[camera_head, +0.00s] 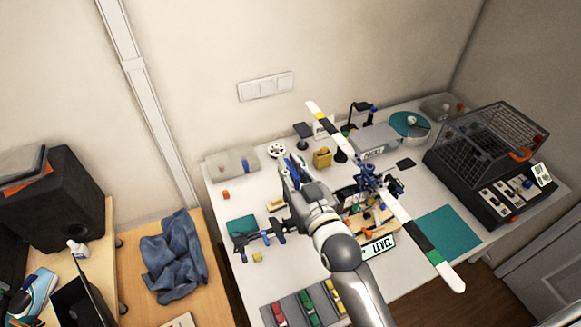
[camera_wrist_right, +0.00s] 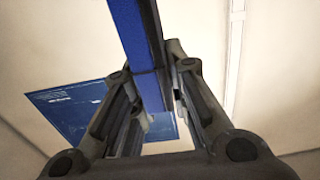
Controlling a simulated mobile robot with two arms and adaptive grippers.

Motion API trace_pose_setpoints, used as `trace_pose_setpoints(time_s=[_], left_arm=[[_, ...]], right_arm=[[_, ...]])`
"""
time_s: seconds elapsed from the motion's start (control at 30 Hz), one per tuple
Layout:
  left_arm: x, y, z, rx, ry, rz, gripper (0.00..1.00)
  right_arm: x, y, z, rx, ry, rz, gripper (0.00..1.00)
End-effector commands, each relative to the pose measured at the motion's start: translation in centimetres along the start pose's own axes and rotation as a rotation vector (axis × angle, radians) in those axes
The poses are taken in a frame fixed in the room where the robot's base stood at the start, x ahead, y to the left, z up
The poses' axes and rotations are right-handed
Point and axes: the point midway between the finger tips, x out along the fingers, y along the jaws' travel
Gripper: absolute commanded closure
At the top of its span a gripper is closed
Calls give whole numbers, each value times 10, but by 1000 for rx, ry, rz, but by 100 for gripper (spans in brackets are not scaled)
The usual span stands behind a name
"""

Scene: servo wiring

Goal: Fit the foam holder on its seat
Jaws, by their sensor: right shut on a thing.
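My right gripper (camera_head: 283,160) reaches up from the bottom of the head view, above the white worktable (camera_head: 240,290). In the right wrist view its fingers (camera_wrist_right: 158,105) are shut on a long blue bar (camera_wrist_right: 143,45), which runs up out of the frame. I cannot tell for sure whether this bar is the foam holder. A model with a long striped wing (camera_head: 410,227) and blue parts (camera_head: 367,180) stands right of the gripper. The arm hides part of the table around it, and I cannot make out the seat. My left gripper is not in view.
A "LEVEL" sign (camera_head: 379,247), a tray of coloured cars (camera_head: 308,305) and a teal mat (camera_head: 448,232) lie at the front. A dark cage-like case (camera_head: 490,150) stands right. A dark frame with blue parts (camera_head: 262,240) stands left of my arm.

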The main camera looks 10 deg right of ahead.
Motion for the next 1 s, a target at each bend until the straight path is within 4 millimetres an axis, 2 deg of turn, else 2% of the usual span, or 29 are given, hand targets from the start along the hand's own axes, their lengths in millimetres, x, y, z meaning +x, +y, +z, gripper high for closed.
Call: trace_pose_setpoints(time_s=[0.5,0.7,1.0], left_arm=[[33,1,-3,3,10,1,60],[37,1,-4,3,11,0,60],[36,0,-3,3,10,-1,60]], right_arm=[[0,0,48,0,0,0,100],[0,0,55,0,0,0,100],[0,0,55,0,0,0,100]])
